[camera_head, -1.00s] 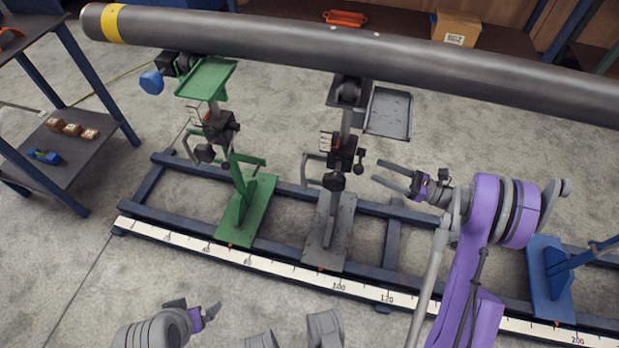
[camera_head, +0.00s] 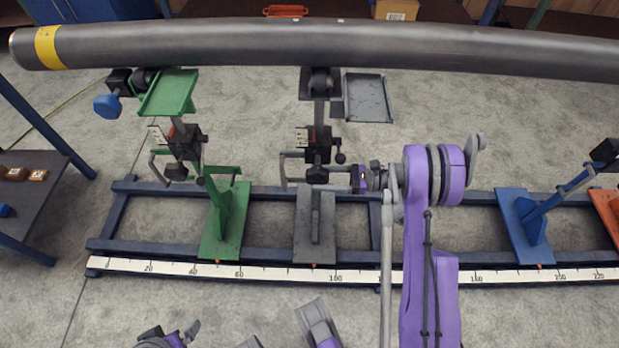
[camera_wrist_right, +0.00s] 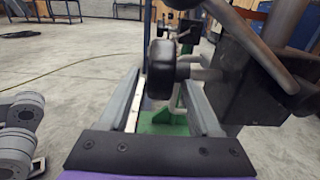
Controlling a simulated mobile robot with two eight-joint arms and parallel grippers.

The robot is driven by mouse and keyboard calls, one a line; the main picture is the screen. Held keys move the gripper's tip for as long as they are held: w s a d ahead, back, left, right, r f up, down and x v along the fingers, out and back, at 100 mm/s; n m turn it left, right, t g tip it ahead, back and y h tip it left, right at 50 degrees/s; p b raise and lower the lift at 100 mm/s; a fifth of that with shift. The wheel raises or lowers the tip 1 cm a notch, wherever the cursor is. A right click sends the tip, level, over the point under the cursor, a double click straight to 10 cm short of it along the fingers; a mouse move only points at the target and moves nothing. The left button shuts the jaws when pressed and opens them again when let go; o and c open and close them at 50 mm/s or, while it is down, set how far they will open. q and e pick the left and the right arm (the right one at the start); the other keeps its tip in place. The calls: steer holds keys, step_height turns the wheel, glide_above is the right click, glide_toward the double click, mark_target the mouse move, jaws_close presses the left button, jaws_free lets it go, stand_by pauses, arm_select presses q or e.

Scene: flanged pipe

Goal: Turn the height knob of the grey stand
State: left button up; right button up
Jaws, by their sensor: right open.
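The grey stand (camera_head: 315,228) stands on the blue rail frame, its post rising to a roller head under the pipe. A black knob (camera_head: 317,175) sits low on its post. In the right wrist view a black knob (camera_wrist_right: 161,68) shows large between the fingertips, on a short shaft; contact cannot be told. My right gripper (camera_head: 338,179) reaches in from the right at knob height, with its fingers apart; they also show in the wrist view (camera_wrist_right: 163,88). My left gripper (camera_head: 190,330) is low in the head view, partly cut off, far from the stand.
The long grey pipe (camera_head: 330,48) crosses above the stands. A green stand (camera_head: 222,222) is left of the grey one, a blue stand (camera_head: 525,225) right. A grey tray (camera_head: 369,98) sits beside the grey post. A ruler strip (camera_head: 290,275) runs along the front rail.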

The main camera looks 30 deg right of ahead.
mark_target(310, 178)
steer(key=shift+x, duration=1.8)
jaws_close()
